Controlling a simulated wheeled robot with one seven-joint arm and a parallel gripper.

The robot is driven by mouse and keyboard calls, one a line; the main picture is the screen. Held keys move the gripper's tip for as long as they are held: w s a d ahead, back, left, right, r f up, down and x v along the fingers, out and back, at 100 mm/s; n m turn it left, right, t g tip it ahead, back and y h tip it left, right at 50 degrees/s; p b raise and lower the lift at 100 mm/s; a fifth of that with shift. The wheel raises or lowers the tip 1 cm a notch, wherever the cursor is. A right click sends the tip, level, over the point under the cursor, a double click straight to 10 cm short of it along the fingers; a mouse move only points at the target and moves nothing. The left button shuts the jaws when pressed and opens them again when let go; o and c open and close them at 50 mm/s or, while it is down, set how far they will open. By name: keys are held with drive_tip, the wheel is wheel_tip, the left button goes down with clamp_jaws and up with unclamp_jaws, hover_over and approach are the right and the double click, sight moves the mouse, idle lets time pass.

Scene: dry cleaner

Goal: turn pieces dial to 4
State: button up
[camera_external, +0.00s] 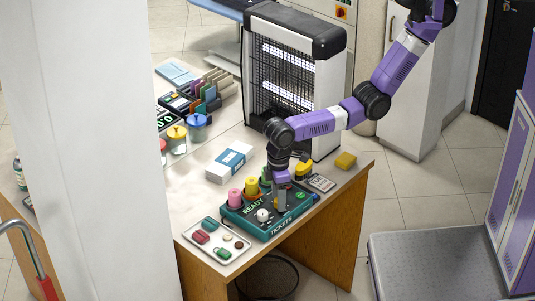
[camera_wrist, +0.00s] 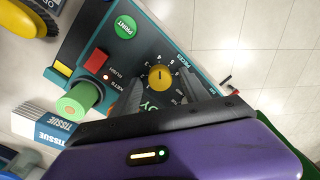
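The teal ticket machine (camera_external: 240,222) lies on the counter with a lit "READY" panel. In the wrist view, its yellow pieces dial (camera_wrist: 161,78) sits on the dark panel (camera_wrist: 130,62), ringed by small white numerals with the word PIECES beside them. A dark mark on the dial points roughly to the picture's top, near the 4; the exact setting is hard to read. My gripper (camera_wrist: 164,84) is open, with one grey finger on each side of the dial. Contact with the dial cannot be told. In the external view, my gripper (camera_external: 281,194) is low over the machine and hides the dial.
A green print button (camera_wrist: 125,27), a red button (camera_wrist: 96,60) and a green roll (camera_wrist: 77,100) are close by. A tray of small items (camera_external: 216,240) lies left of the machine, a tissue box (camera_external: 229,162) behind it. The caged lamp unit (camera_external: 290,75) stands behind my arm.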

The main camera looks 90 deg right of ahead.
wheel_tip(320, 180, up, 8)
drive_tip(key=shift+d+f+b, duration=0.1)
drive_tip(key=shift+d+b, duration=0.05)
drive_tip(key=shift+b, duration=0.45)
drive_tip(key=shift+w, duration=0.1)
idle(0.4)
